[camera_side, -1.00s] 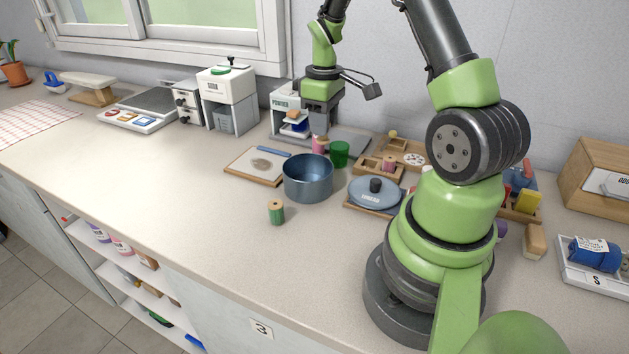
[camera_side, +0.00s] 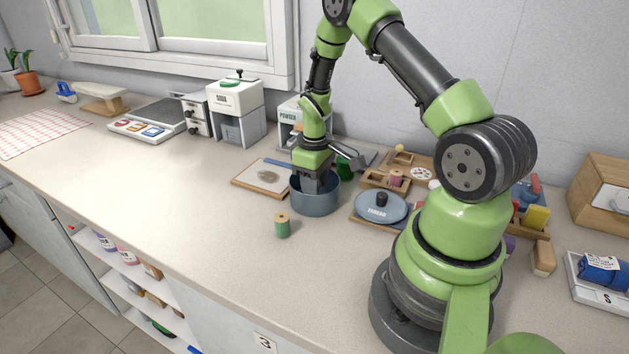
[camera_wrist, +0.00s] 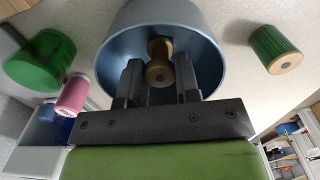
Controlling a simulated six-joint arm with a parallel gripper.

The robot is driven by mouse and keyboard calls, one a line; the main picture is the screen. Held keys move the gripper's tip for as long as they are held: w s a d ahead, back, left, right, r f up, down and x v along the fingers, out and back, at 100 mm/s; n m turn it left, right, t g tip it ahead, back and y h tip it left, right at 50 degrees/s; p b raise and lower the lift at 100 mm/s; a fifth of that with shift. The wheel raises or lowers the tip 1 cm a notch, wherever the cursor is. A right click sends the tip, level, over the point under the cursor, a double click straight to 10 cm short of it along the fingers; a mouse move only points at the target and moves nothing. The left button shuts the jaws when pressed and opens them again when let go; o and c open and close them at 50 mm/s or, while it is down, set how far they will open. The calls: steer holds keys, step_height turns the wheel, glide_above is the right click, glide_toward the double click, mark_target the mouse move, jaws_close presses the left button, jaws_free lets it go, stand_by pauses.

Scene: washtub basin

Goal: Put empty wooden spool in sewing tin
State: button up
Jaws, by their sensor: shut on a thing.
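The sewing tin (camera_side: 314,204) is a round blue-grey pot standing open on the counter; it also shows in the wrist view (camera_wrist: 118,50). My gripper (camera_wrist: 160,72) points down into the tin's mouth and is shut on the empty wooden spool (camera_wrist: 159,50). The spool is brown, with no thread on it. In the side view my gripper (camera_side: 314,184) is at the tin and its fingertips are hidden by the tin's wall. I cannot tell whether the spool touches the tin's floor.
A green-threaded spool (camera_side: 282,226) stands in front of the tin. A blue lid (camera_side: 372,212) marked THREAD lies to the right. A pink spool (camera_wrist: 73,92) and a green cup (camera_wrist: 40,60) are close behind the tin. A framed board (camera_side: 248,183) lies to the left.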

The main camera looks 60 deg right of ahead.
steer(key=shift+f, duration=0.15)
steer(key=o, duration=0.9)
step_height(320, 180, up, 12)
steer(key=s+a+r+m+t, duration=0.2)
steer(key=s+a+r+t, duration=0.1)
steer(key=a+r, duration=0.8)
steer(key=s+a+r+m+t+y, duration=0.2)
steer(key=s+a+r+t, duration=0.2)
steer(key=s+a, duration=0.4)
steer(key=shift+s+a+r, duration=0.15)
steer(key=shift+s+r, duration=0.55)
steer(key=shift+s, duration=0.4)
